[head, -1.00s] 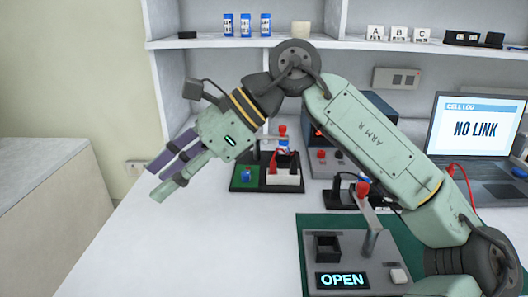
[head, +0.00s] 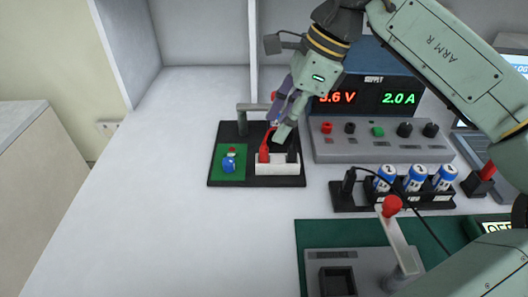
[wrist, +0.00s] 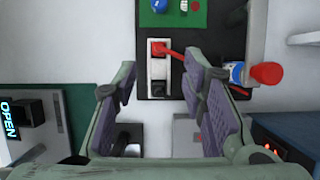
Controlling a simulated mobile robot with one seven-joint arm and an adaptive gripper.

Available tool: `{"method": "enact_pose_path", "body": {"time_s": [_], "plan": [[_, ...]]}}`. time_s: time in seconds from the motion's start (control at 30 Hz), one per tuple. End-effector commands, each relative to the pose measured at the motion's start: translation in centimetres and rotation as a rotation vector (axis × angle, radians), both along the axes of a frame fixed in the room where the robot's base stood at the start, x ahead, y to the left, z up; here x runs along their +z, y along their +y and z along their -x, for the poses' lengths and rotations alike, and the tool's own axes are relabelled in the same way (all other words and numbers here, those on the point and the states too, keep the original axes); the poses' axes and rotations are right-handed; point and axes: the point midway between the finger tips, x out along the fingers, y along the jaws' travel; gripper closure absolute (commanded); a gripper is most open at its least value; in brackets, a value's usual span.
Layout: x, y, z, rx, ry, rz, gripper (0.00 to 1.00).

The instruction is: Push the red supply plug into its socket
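The red plug (head: 264,154) stands at the left end of a white block (head: 277,169) on a black board, its red lead running back. How deep it sits is unclear. A black plug (head: 292,153) stands at the block's right end. My gripper (head: 281,122) is just above and behind the block, pointing down. In the wrist view my gripper (wrist: 160,75) is open and empty, fingers on either side of the block's line. There the red plug (wrist: 158,48) lies just beyond the fingertips, with its lead going right. The supply (head: 380,145) has a red terminal (head: 327,127) at its left.
A green pad (head: 229,174) with a blue part (head: 229,162) lies left of the block. A grey post with a red knob stands behind it. A battery rack (head: 393,194) and a red-knobbed lever (head: 391,206) are at right. The bench at left is clear.

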Motion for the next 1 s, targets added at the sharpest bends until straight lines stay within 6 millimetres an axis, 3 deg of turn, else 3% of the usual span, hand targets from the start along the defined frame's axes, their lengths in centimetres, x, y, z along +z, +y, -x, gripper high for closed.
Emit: {"method": "enact_pose_path", "body": {"time_s": [0.53, 0.83, 1.0], "plan": [[-5.6, 2.6, 0.3, 0.002, 0.001, -0.001, 0.62], [-6.0, 2.8, 0.2, 0.001, -0.001, -0.002, 0.62], [-5.9, 2.8, 0.2, 0.001, 0.0, -0.002, 0.74]]}}
